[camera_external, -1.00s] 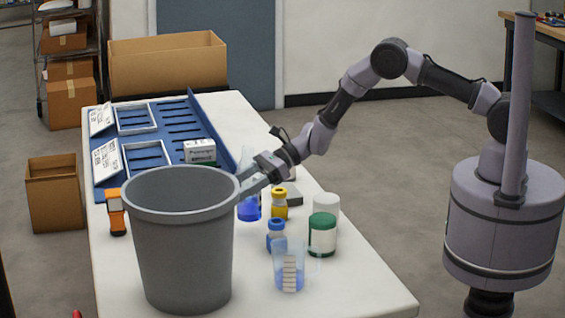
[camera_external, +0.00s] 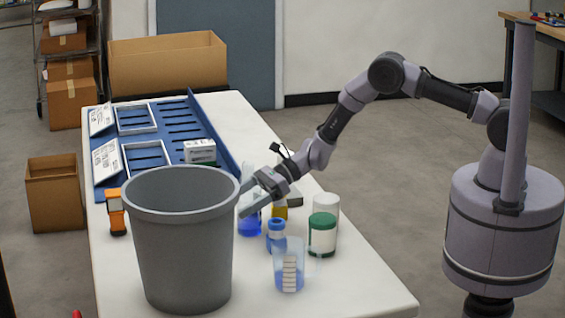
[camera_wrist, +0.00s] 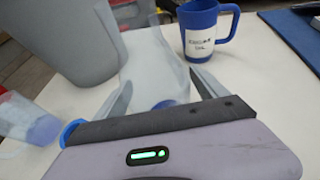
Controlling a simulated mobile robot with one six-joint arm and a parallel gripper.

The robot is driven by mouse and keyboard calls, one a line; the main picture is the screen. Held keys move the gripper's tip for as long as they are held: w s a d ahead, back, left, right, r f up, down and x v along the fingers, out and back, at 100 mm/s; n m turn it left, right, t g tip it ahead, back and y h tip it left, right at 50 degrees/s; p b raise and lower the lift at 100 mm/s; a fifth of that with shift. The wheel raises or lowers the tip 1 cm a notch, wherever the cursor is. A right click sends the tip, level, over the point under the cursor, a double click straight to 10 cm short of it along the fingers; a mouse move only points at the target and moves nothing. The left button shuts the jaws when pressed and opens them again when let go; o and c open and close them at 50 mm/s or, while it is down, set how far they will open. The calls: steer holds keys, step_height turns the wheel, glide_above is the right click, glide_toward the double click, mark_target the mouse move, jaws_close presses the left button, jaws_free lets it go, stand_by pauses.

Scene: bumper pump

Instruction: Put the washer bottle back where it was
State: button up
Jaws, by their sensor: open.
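A clear bottle with blue liquid, which looks like the washer bottle (camera_external: 250,226), stands on the white table just right of the grey bin. My gripper (camera_external: 243,204) is open at the bottle's upper part and hides some of it. In the wrist view the pale see-through body of the bottle (camera_wrist: 155,62) shows between the two spread fingers of my gripper (camera_wrist: 160,82). Whether either finger touches it I cannot tell.
A tall grey bin (camera_external: 185,245) stands close on the left. A blue-capped bottle (camera_external: 276,236), a clear beaker (camera_external: 288,268) and a green-banded jar (camera_external: 322,236) stand nearby. A blue mug (camera_wrist: 205,32) shows in the wrist view. The table's right front is clear.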

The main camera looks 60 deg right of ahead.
steer(key=shift+r+p, duration=0.3)
steer(key=p+v, duration=0.3)
steer(key=v, duration=0.9)
steer(key=s+r+n+g+h, duration=0.1)
steer(key=s+r+n+g, duration=0.1)
steer(key=s+r+n, duration=0.55)
steer(key=s+r+n+g, duration=0.2)
steer(key=s+r+n, duration=0.2)
steer(key=s+r, duration=0.65)
steer(key=s+d+r+n+t+h, duration=0.1)
steer(key=s+d+r+n+h, duration=0.3)
steer(key=s, duration=0.5)
steer(key=s+d+r+n+t+h, duration=0.1)
steer(key=s+d+r+n+h, duration=0.3)
steer(key=s+d, duration=0.4)
steer(key=shift+s+d+n, duration=0.4)
steer(key=shift+d+n, duration=0.05)
steer(key=shift+d, duration=0.25)
